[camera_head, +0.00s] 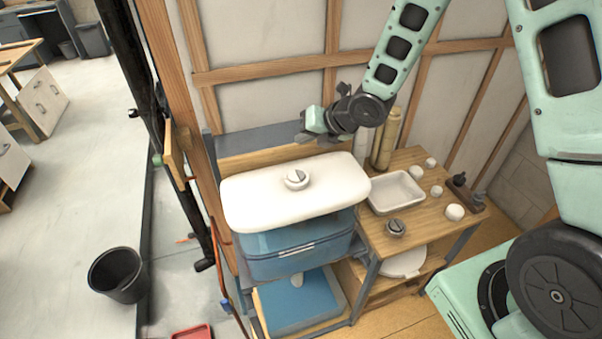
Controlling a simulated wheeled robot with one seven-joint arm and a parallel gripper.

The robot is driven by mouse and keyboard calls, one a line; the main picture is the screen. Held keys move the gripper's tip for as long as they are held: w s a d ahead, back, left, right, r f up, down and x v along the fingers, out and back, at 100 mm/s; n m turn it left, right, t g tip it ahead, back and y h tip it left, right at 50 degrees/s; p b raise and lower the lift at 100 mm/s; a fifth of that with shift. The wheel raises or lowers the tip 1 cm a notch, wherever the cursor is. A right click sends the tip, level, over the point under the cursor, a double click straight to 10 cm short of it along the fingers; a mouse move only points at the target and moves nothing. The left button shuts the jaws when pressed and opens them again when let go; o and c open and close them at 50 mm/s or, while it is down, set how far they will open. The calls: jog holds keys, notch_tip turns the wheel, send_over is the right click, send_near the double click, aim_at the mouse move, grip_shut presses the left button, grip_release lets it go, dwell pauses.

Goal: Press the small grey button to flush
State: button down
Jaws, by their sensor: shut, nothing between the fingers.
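The white cistern lid (250,205) lies on a see-through blue tank (290,260) in the middle of the camera_head view. A small round button (297,179) with a pale ring and a split grey top sits near the middle of the lid. The split makes two parts, but which is the smaller is hard to tell. My gripper (301,139) is shut and empty. It is above and behind the button, near the back edge of the lid, and appears apart from both. Its fingertips are small and dark here.
A wooden bench (420,215) to the right bears a white tray (396,192), several small white pieces and a second round button fitting (395,228). A wooden frame wall stands behind. A dark post (165,120) is at left, with a black bucket (118,275) on the floor.

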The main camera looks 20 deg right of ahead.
jog(key=b, duration=0.5)
send_near(294, 170)
jog(key=w+a, duration=0.1)
jog(key=w+a+f, duration=0.1)
jog(key=shift+w+a+f, duration=0.1)
jog(key=shift+w+f, duration=0.1)
jog(key=shift+w, duration=0.2)
jog(key=shift+f+b, duration=0.7)
jog(key=shift+b, duration=0.05)
dwell(0.7)
jog(key=shift+f+b, duration=0.4)
jog(key=shift+b, duration=0.25)
